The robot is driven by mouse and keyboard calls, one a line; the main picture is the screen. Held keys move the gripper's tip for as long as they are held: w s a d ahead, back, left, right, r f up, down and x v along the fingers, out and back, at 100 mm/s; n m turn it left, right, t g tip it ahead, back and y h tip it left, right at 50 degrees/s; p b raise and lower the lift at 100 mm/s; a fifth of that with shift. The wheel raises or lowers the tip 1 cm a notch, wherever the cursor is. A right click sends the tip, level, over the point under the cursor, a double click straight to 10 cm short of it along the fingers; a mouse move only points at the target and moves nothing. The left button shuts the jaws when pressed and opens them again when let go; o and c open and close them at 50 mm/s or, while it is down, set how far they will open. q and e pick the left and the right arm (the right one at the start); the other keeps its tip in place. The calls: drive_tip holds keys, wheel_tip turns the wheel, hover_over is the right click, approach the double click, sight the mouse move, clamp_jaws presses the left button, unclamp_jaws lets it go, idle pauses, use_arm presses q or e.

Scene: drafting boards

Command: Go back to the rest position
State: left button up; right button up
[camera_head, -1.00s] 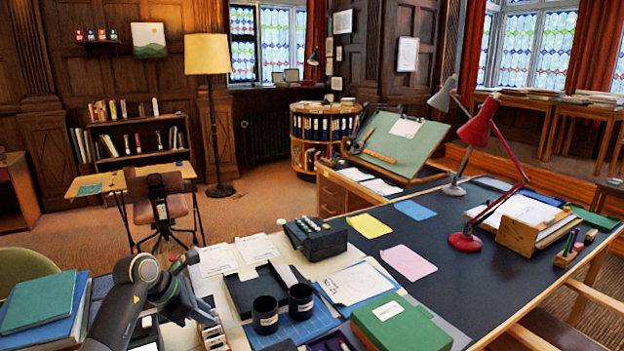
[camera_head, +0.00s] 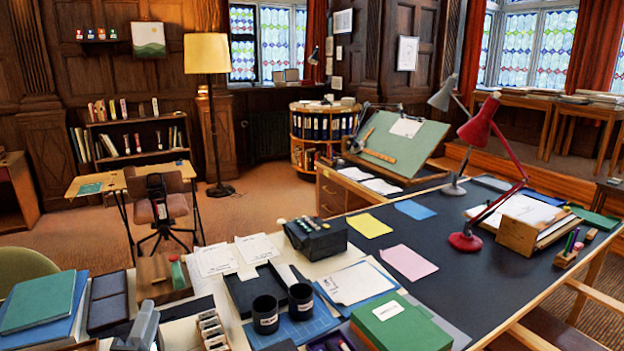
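A grey part of my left arm and gripper (camera_head: 145,326) shows low at the left, at the bottom edge of the head view. It is over the near left end of the desk, left of the small wooden card holder (camera_head: 212,328). Its fingertips cannot be made out, so I cannot tell whether it is open or shut. No held object shows. My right gripper is not in view.
Two black mugs (camera_head: 265,314) stand on a blue mat. A wooden block with a green part (camera_head: 163,278) and dark cases (camera_head: 108,302) lie at the left, near stacked books (camera_head: 40,302). A red lamp (camera_head: 466,240) stands on the right; paper sheets lie mid-desk.

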use_arm(q)
drive_tip(key=s+a+f+n+g+y, duration=0.6)
drive_tip(key=s+f+n, duration=0.2)
drive_tip(key=n, duration=0.3)
drive_tip(key=s+d+f+n+g+h, duration=0.35)
drive_tip(key=s+f+g, duration=0.3)
drive_tip(key=s, duration=0.55)
drive_tip(key=s+d+f+n+g+h, duration=0.25)
drive_tip(key=s+f+n+g, duration=0.45)
drive_tip(key=s, duration=0.5)
wheel_tip(320, 180, down, 24)
drive_tip(key=a+m, duration=0.2)
drive_tip(key=m, duration=0.1)
drive_tip(key=s+d+f+g, duration=0.1)
drive_tip(key=s+d+f, duration=0.1)
drive_tip(key=s+f, duration=1.3)
drive_tip(key=shift+f, duration=0.9)
